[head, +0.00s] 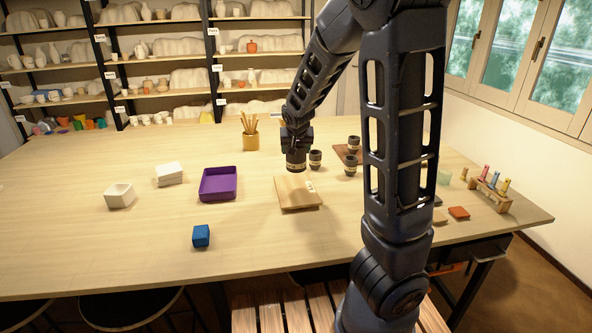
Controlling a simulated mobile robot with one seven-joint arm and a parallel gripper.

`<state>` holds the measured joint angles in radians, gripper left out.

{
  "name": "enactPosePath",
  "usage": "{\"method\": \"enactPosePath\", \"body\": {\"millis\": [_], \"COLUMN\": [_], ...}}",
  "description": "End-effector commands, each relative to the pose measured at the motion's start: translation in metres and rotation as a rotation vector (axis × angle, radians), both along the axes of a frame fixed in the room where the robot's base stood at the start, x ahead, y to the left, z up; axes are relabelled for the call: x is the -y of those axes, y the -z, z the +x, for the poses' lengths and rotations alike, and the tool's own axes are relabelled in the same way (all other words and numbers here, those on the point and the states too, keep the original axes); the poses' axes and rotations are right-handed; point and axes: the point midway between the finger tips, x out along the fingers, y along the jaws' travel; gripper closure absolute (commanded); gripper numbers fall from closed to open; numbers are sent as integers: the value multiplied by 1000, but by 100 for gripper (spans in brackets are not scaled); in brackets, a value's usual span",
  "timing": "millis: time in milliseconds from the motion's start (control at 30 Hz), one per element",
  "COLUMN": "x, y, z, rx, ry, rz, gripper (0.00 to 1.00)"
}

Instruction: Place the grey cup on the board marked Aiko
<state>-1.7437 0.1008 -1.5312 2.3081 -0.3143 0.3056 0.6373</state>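Three small dark grey cups with paler bands stand right of my gripper: a near-left cup (315,159), a near-right cup (350,167) and a far cup (354,144). A light wooden board (292,196) lies in front of them with a small white label (310,187), too small to read. A reddish-brown board (341,151) lies by the far cup, partly hidden by my arm. My gripper (296,168) points down just above or behind the light board's far edge. Its end looks dark with a pale band; I cannot tell fingers from a held cup.
A tool pot (250,141) stands behind. A bottle rack (490,194) and reddish tile (459,213) are right. The table's front middle is clear.

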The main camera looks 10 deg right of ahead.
Motion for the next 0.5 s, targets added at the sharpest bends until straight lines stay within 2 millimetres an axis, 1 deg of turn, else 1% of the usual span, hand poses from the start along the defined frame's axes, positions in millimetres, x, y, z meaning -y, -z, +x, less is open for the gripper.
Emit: {"method": "enactPosePath", "body": {"millis": [500], "x": [1], "y": [22], "z": [0], "rx": [2], "ry": [2], "rz": [0], "gripper": [61]}}
